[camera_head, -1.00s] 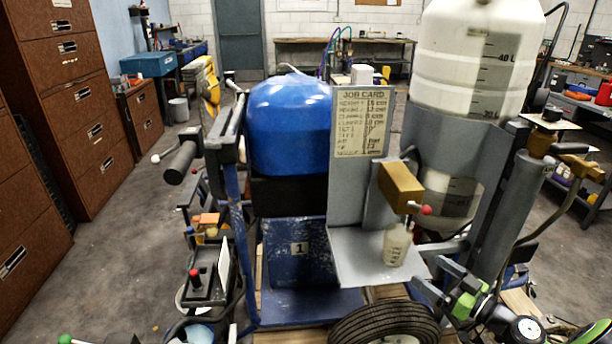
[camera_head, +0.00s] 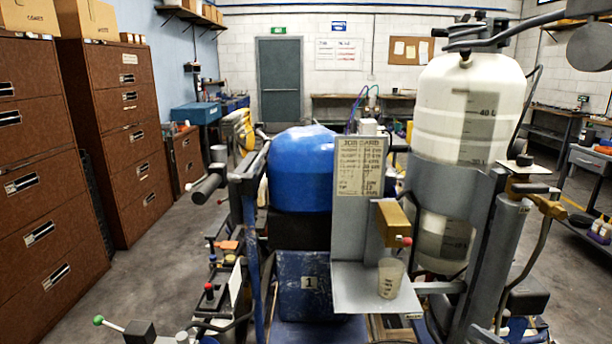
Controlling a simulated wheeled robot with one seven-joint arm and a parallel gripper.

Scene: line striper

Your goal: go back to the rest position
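My gripper cannot be made out in the head view. The line striper stands in front of me, with a blue rounded cover (camera_head: 301,168) and a white tank (camera_head: 470,105) with level marks. A job card (camera_head: 360,166) is fixed to its upright grey plate. A clear measuring cup (camera_head: 390,277) stands upright on the small grey shelf (camera_head: 352,290), below a brass-coloured block (camera_head: 393,224) with a red-tipped lever. Dark and grey parts (camera_head: 480,36) cross above the tank at top right; I cannot tell whether they belong to my arm.
Brown filing cabinets (camera_head: 128,140) line the left side. A grey door (camera_head: 279,80) and a workbench are at the back. Shelves and a bench (camera_head: 595,165) stand at the right. Open concrete floor (camera_head: 150,265) lies between the cabinets and the machine.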

